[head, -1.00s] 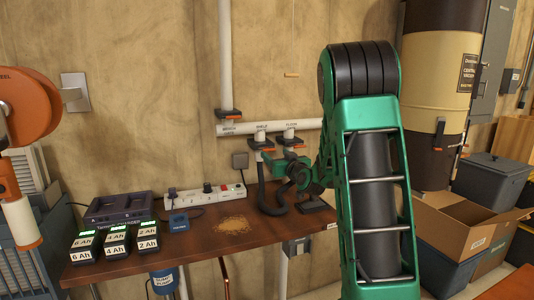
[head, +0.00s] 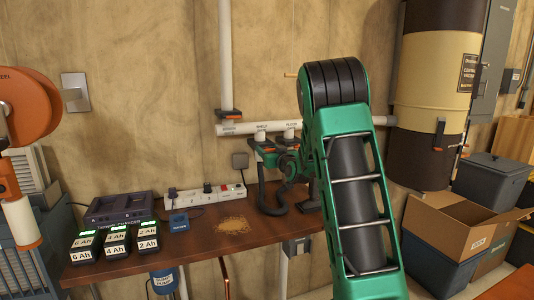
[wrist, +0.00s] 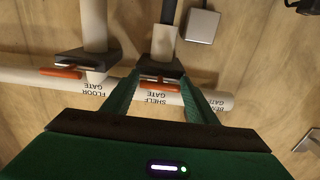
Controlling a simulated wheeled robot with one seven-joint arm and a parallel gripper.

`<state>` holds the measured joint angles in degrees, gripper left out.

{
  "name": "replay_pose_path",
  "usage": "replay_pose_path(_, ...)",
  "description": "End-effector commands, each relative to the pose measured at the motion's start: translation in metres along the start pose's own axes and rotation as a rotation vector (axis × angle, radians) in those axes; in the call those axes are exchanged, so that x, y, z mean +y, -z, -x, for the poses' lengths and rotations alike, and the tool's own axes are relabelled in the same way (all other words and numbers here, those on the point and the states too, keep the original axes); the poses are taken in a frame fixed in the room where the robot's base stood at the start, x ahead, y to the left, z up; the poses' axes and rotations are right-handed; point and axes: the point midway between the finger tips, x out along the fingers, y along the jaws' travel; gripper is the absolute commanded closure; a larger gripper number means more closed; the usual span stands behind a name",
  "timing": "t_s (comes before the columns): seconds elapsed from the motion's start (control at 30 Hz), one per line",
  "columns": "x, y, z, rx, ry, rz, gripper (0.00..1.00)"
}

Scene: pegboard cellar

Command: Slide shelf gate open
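The shelf gate (wrist: 160,70) is a dark slide gate on a pale vertical pipe, with an orange tab and a "SHELF GATE" label below it in the wrist view, which shows the lettering upside down. In the head view the shelf gate (head: 262,144) sits under the horizontal white pipe. My gripper (wrist: 160,76) is open, with one green finger on each side of the orange tab; I cannot tell whether either touches it. In the head view my gripper (head: 268,157) is just below the gate, partly hidden by my arm.
The floor gate (wrist: 82,62) with its orange tab is close to the left finger in the wrist view. A grey box (wrist: 201,25) is on the wall nearby. The workbench (head: 190,232) below holds a power strip (head: 204,193), battery packs and a charger (head: 120,207).

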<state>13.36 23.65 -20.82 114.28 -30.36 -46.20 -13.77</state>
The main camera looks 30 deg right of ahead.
Motion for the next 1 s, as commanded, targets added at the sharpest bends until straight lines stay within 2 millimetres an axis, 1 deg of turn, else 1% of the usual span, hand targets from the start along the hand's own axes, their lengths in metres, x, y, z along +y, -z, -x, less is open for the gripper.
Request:
replay_pose_path(0.03,-0.001,0.000,0.000,0.000,0.001,-0.001,0.76)
replay_pose_path(0.07,-0.001,0.000,0.000,0.000,0.002,-0.001,0.83)
replay_pose_path(0.1,-0.001,0.000,0.000,0.000,0.002,-0.001,0.87)
replay_pose_path(0.17,-0.001,0.000,0.002,0.000,0.002,-0.002,0.87)
replay_pose_path(0.23,-0.001,0.001,0.009,0.000,0.001,-0.002,0.87)
replay_pose_path(0.4,-0.001,0.001,0.039,0.001,0.001,-0.003,0.87)
replay_pose_path(0.5,-0.001,0.001,0.053,0.000,0.002,-0.003,0.87)
replay_pose_path(0.63,-0.002,0.001,0.059,0.001,0.003,-0.001,0.87)
replay_pose_path(0.87,-0.002,0.000,0.060,-0.001,0.003,-0.003,0.87)
replay_pose_path(0.9,-0.002,0.000,0.060,-0.001,0.004,-0.003,0.42)
replay_pose_path(0.93,-0.002,0.000,0.060,-0.001,0.004,-0.003,0.38)
replay_pose_path(1.0,-0.002,0.000,0.060,-0.001,0.003,-0.003,0.38)
